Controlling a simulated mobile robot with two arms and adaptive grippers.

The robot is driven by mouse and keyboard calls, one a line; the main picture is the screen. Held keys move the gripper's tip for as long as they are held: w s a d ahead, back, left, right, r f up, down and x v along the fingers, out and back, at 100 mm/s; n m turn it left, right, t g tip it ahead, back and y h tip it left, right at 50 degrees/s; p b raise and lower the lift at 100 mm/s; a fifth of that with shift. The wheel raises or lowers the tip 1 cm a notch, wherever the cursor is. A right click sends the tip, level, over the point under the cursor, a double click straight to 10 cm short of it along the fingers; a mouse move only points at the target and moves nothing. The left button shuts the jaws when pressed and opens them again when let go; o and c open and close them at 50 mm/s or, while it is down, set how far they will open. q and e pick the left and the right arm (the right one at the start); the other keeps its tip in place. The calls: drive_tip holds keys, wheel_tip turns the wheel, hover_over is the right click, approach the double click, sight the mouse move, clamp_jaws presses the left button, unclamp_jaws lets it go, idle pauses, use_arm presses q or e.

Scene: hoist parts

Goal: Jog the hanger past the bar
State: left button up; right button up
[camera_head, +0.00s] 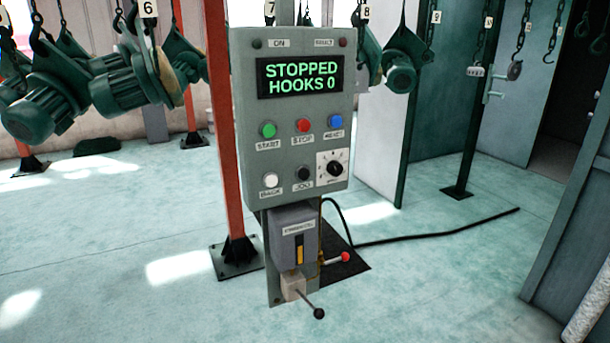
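A grey control box (248,120) stands in the middle, its display (299,77) reading "STOPPED HOOKS 0". Below are green start (267,130), red stop (303,125) and blue reset (336,121) buttons. The lower row has a white button (270,180), a black jog button (303,173) and a black knob (335,168). Numbered hangers on chains hang behind; green motors (133,82) hang near tag 6 (149,8) and another (399,75) near tag 8. I cannot tell which hanger or bar is meant. Neither gripper is in view.
A lever with a black ball (319,313) and a red-tipped handle (343,257) stick out below the box. An orange post (222,120) stands just left. A black cable (430,236) runs right across the floor. The floor at front left is clear.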

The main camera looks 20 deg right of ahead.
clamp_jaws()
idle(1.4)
